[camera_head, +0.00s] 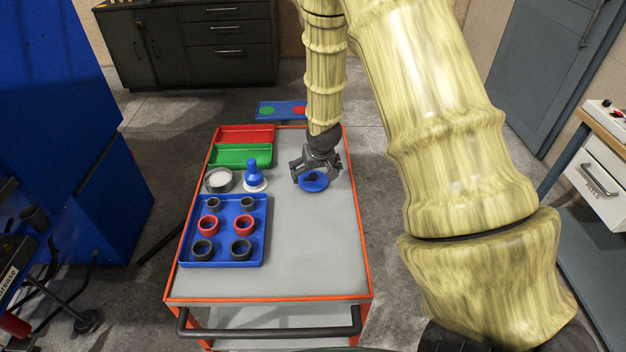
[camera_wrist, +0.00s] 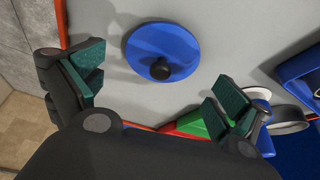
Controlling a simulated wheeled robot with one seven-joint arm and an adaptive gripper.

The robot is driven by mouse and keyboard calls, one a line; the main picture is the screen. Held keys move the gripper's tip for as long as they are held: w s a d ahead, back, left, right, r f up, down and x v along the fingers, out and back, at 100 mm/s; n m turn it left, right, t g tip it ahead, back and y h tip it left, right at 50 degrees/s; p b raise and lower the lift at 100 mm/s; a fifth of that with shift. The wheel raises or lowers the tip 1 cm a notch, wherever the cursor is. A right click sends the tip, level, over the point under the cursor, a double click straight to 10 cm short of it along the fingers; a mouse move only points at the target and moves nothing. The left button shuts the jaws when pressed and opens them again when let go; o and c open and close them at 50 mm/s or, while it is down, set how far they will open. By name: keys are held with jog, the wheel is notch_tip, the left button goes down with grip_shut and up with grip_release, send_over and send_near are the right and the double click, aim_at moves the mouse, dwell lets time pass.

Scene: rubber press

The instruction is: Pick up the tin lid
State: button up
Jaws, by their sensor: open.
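The tin lid is a round blue disc (camera_head: 313,183) with a dark knob, lying on the grey top of the cart near its far right part. In the wrist view the blue lid (camera_wrist: 160,52) lies flat with its black knob toward the gripper. My gripper (camera_head: 316,172) is over the lid in the head view and hides part of it. In the wrist view the open fingers (camera_wrist: 157,88) stand wide to the left and right, with the lid between and beyond them. Nothing is held.
An open tin with white contents (camera_head: 219,180) and a blue bottle-shaped thing (camera_head: 254,174) stand left of the lid. A blue tray (camera_head: 262,258) holds several rings. Green (camera_head: 243,155) and red (camera_head: 245,134) trays lie at the back left.

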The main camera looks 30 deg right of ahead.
aim_at(314, 175)
jog(key=shift+p+x, duration=0.5)
jog(key=shift+x, duration=1.15)
jog(key=shift+c, duration=0.2)
jog(key=c, duration=0.8)
